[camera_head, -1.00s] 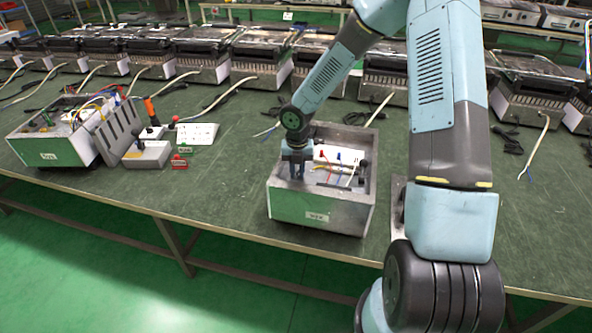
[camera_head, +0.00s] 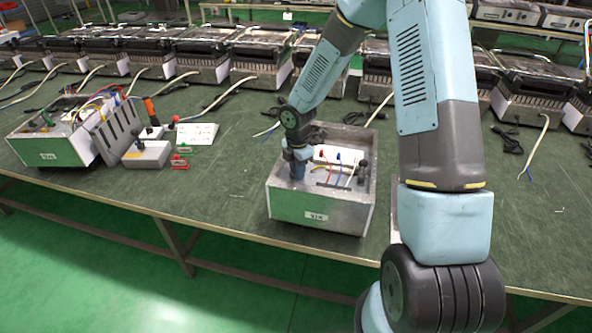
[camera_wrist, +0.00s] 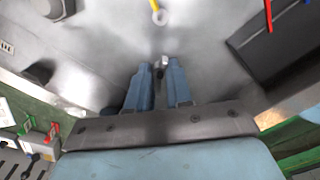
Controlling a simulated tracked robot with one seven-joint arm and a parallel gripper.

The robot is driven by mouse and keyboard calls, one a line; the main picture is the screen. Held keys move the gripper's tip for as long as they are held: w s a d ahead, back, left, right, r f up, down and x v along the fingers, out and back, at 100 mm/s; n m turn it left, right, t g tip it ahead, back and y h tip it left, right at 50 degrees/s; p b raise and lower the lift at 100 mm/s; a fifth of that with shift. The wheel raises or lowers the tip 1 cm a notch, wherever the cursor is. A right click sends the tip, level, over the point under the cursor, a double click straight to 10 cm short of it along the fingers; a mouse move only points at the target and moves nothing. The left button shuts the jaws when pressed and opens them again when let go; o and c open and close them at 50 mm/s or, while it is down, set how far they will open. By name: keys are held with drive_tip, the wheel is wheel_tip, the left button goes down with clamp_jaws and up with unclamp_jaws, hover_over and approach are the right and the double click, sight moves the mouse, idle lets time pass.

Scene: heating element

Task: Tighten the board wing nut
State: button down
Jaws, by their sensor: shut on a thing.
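The open metal box (camera_head: 318,212) with a green front stands on the workbench, and my gripper (camera_head: 297,175) reaches down into its left part. In the wrist view my gripper (camera_wrist: 160,72) has its two blue fingers close together. They are shut on a small metal piece, the wing nut (camera_wrist: 163,62), whose bright tip shows between the fingertips. Its wings and stud are mostly hidden by the fingers. The metal floor of the box (camera_wrist: 100,35) lies around it. A yellow wire with a ring end (camera_wrist: 159,17) lies just beyond the nut.
A white terminal block (camera_head: 335,155) with coloured wires and a dark upright post (camera_head: 363,170) are inside the box. The box walls stand close around my gripper. A second box (camera_head: 55,150) with tools beside it is at left. Heater units (camera_head: 250,55) line the back.

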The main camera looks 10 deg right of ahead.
drive_tip(key=m, duration=0.7)
drive_tip(key=shift+w+a+r, duration=0.1)
drive_tip(key=shift+w+a, duration=0.05)
drive_tip(key=shift+a, duration=0.1)
drive_tip(key=m, duration=0.7)
drive_tip(key=shift+w+m, duration=0.1)
drive_tip(key=shift+m, duration=0.2)
drive_tip(key=m, duration=0.6)
drive_tip(key=shift+d, duration=0.1)
drive_tip(key=m, duration=0.6)
drive_tip(key=shift+m, duration=0.3)
drive_tip(key=c, duration=1)
unclamp_jaws()
drive_tip(key=shift+c, duration=0.2)
